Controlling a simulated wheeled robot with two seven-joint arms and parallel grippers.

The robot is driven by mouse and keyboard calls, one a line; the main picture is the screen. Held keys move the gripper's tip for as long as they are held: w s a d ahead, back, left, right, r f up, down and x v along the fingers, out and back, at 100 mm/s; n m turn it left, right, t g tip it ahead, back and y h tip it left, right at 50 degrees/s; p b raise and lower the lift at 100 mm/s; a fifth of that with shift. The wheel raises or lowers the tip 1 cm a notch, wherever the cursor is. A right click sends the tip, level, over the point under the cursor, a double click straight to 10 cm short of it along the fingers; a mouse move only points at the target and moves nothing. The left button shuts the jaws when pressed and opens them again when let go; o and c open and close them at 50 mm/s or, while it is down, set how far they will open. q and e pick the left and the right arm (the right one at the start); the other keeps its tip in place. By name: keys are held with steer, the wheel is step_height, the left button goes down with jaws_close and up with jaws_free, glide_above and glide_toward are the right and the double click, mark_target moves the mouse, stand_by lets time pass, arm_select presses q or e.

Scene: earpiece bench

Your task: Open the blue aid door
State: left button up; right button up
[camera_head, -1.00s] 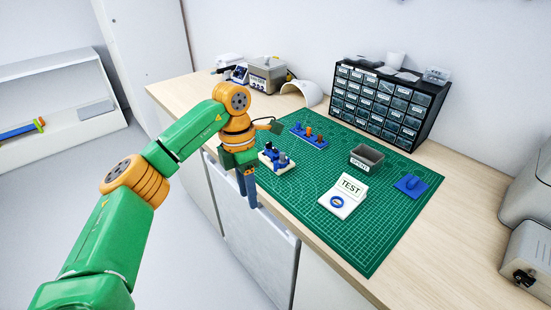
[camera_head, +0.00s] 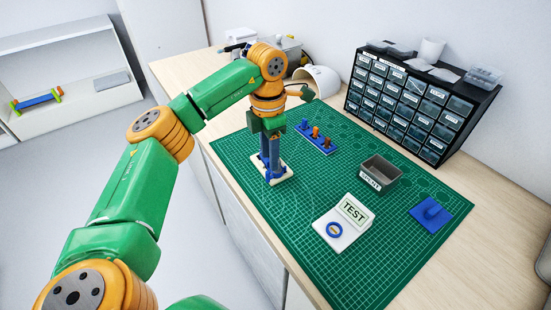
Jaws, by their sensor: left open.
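A cream holder (camera_head: 284,176) sits on the green mat near its left edge, with blue parts (camera_head: 267,175) on it that I take to be the blue aid. My left gripper (camera_head: 270,170) points straight down over this holder, open, its dark blue fingers reaching down to the blue parts. The fingers hide most of the holder's top, so I cannot make out the aid's door or whether the fingers touch it. My right gripper is out of view.
A blue rack (camera_head: 317,138) with several small coloured pieces stands just behind. A drawer cabinet (camera_head: 415,105) stands behind the mat (camera_head: 290,235).

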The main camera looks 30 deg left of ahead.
mark_target(268, 173)
arm_select(q)
steer(key=f, duration=0.1)
steer(key=s+f, duration=0.1)
steer(key=f, duration=0.1)
steer(key=shift+s+a+f+p, duration=0.1)
steer(key=shift+s+f+p, duration=0.2)
steer(key=shift+p, duration=0.1)
steer(key=shift+w+f, duration=0.4)
steer(key=shift+s+r, duration=0.1)
jaws_close()
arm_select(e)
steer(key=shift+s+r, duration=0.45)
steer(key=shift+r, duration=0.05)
arm_select(q)
steer(key=shift+d+n, duration=0.2)
steer(key=shift+n, duration=0.2)
steer(key=shift+s+d+n, duration=0.1)
steer(key=shift+d+n, duration=0.4)
steer(key=shift+n, duration=0.6)
steer(key=shift+d+n, duration=0.7)
steer(key=shift+n, duration=0.7)
steer(key=shift+w+d+n, duration=0.25)
steer(key=shift+d+n, duration=0.3)
steer(key=shift+n, duration=0.65)
steer(key=shift+w+d+n, duration=0.2)
steer(key=shift+d+n, duration=0.35)
steer(key=shift+n, duration=0.65)
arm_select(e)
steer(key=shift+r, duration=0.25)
